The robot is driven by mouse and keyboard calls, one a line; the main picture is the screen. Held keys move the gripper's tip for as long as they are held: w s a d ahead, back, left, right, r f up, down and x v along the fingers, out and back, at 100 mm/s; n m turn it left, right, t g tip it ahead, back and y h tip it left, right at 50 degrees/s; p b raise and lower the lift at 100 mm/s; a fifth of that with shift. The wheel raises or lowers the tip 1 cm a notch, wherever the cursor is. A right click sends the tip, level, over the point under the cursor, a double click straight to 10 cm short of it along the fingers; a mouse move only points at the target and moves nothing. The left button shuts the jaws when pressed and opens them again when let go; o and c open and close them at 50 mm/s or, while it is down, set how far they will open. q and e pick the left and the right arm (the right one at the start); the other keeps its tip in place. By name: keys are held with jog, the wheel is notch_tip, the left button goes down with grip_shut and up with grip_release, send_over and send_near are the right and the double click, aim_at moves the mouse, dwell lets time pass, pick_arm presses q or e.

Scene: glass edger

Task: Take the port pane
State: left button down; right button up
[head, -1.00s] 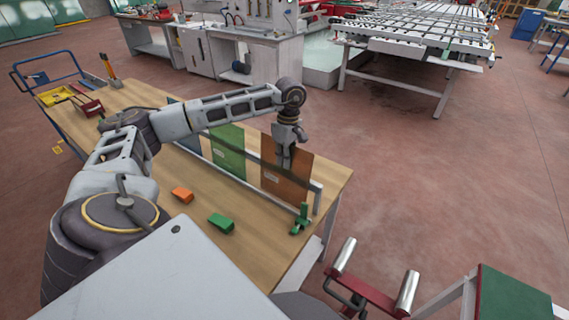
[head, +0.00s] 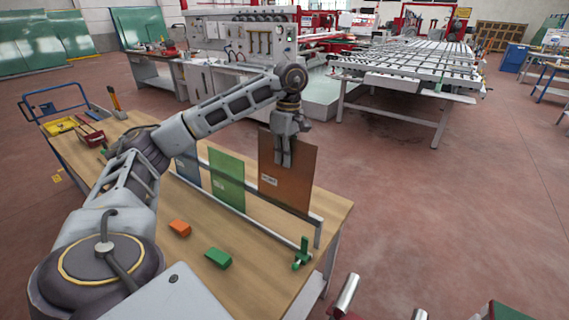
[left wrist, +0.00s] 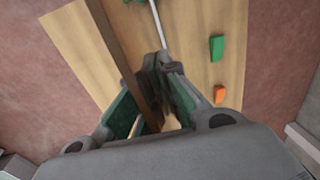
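The port pane is most likely the reddish-brown pane (head: 289,182) with a small white label. It stands upright above the right part of the rack on the bench. My left gripper (head: 284,160) points down over its top edge with fingers on either side, shut on it. In the left wrist view the pane (left wrist: 117,55) shows edge-on as a brown strip running in between the gripper's fingers (left wrist: 158,90). The pane's lower edge sits near the rack rail (head: 235,207); I cannot tell whether it is clear of it. My right gripper is not in view.
A green pane (head: 227,180) and a partly hidden blue pane (head: 188,166) stand in the rack to the left. An orange block (head: 180,228), a green block (head: 218,258) and a green clamp-like piece (head: 302,254) are on the wooden bench (head: 255,280). Floor to the right is open.

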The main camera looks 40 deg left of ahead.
pick_arm(q)
jog(key=shift+r+p, duration=0.55)
jog(key=shift+r, duration=0.7)
